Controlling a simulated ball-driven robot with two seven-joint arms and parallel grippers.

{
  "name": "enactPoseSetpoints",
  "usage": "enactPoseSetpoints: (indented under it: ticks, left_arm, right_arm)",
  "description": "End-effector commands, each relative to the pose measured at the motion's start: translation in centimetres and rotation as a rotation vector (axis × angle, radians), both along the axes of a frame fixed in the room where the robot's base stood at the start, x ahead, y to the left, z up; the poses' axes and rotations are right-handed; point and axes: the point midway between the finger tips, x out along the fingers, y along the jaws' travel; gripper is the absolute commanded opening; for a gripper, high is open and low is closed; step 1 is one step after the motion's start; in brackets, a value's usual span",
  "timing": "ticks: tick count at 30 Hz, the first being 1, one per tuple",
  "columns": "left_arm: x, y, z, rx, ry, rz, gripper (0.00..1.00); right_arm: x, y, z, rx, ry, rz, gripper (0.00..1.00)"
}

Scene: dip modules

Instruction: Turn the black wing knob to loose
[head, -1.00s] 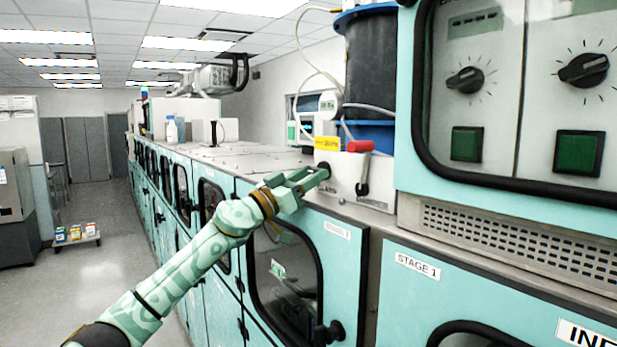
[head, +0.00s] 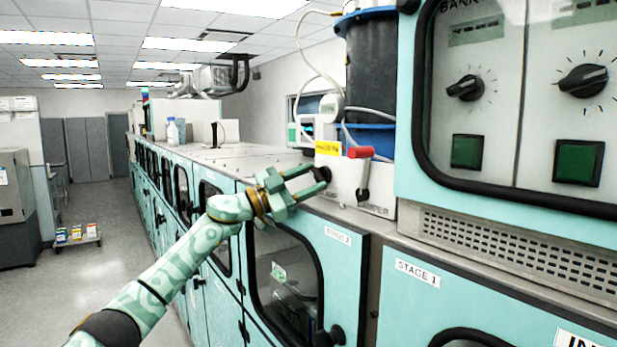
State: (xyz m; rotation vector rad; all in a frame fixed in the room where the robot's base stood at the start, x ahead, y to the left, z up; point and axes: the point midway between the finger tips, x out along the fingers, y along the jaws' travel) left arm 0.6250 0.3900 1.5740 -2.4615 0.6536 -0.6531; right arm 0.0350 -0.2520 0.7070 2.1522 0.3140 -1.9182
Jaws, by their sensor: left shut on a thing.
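The black wing knob (head: 325,173) is a small dark piece on the front of the white box below the yellow label. My left gripper (head: 317,180) is at the front of this box with its fingertips at the knob, shut on it. The fingers cover part of the knob, so its exact angle is hard to read. My right gripper is not in view.
A red-handled lever (head: 360,153) sits on the same box, just right of the knob. A dark cylinder with blue ends (head: 373,75) stands behind. A teal panel with black dials (head: 583,81) and green buttons juts out at right. Teal cabinets (head: 345,262) run below.

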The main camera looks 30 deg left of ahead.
Motion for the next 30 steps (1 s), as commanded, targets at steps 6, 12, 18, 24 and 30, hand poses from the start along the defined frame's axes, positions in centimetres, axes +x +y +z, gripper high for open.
enactPoseSetpoints:
  ticks: [6, 12, 18, 24, 30]
  left_arm:
    - [0.1, 0.2, 0.5, 0.190, -0.077, 0.001, 0.21]
    - [0.1, 0.3, 0.6, 0.365, -0.150, 0.001, 0.21]
    - [0.1, 0.3, 0.7, 0.542, -0.222, -0.001, 0.21]
    - [0.1, 0.3, 0.9, 0.719, -0.296, 0.000, 0.21]
    - [0.1, 0.3, 1.0, 0.896, -0.369, -0.001, 0.21]
  right_arm:
    - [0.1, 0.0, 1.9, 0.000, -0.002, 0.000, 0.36]
    - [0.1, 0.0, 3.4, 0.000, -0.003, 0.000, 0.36]
    - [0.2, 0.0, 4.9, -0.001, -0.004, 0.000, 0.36]
    - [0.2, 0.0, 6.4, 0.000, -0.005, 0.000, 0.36]
    - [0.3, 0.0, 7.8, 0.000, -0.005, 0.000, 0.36]
